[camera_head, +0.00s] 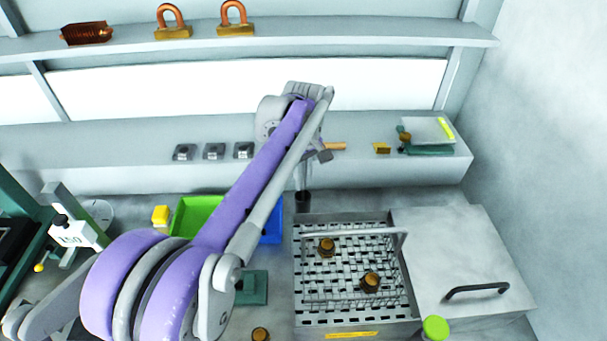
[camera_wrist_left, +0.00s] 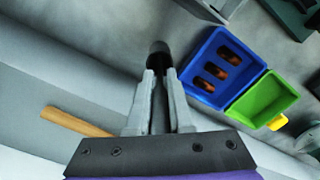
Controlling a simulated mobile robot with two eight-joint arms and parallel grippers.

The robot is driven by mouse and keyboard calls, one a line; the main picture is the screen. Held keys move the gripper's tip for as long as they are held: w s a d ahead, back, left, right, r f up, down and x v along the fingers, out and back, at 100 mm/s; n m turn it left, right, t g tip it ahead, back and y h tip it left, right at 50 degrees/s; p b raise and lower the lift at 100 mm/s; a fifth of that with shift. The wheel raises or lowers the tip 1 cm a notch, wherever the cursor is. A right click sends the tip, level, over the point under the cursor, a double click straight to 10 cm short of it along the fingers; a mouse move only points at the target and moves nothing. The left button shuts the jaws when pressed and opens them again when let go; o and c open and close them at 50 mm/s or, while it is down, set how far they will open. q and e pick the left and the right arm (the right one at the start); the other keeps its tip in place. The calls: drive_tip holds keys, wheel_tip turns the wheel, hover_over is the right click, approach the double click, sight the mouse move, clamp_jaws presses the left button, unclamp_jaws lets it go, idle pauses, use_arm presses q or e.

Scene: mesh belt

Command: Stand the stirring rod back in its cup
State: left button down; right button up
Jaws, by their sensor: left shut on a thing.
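My left gripper (camera_head: 304,175) points down at the back of the bench, straight above a small dark cup (camera_head: 303,198). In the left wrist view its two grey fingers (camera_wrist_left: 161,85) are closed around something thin. I take this to be the stirring rod, but the fingers hide nearly all of it. The dark cup (camera_wrist_left: 159,48) shows just beyond the fingertips, in line with them. I cannot tell whether the rod's lower end is inside the cup. My right gripper is in neither view.
A wire basket tray (camera_head: 310,318) with brown pieces stands right of the cup. A blue bin (camera_wrist_left: 210,42) and a green bin (camera_wrist_left: 262,100) are close by on the other side. A wooden stick (camera_head: 335,146) lies on the ledge behind. A lid with handle (camera_head: 450,250) is at right.

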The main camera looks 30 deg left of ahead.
use_arm(q)
drive_tip(key=shift+f, duration=0.4)
drive_tip(key=shift+w, duration=0.1)
drive_tip(key=c, duration=0.7)
unclamp_jaws()
drive_tip(key=shift+c, duration=0.2)
drive_tip(key=shift+r, duration=0.15)
wheel_tip(320, 180, up, 11)
drive_tip(key=shift+f+p, duration=0.2)
drive_tip(key=shift+p, duration=0.2)
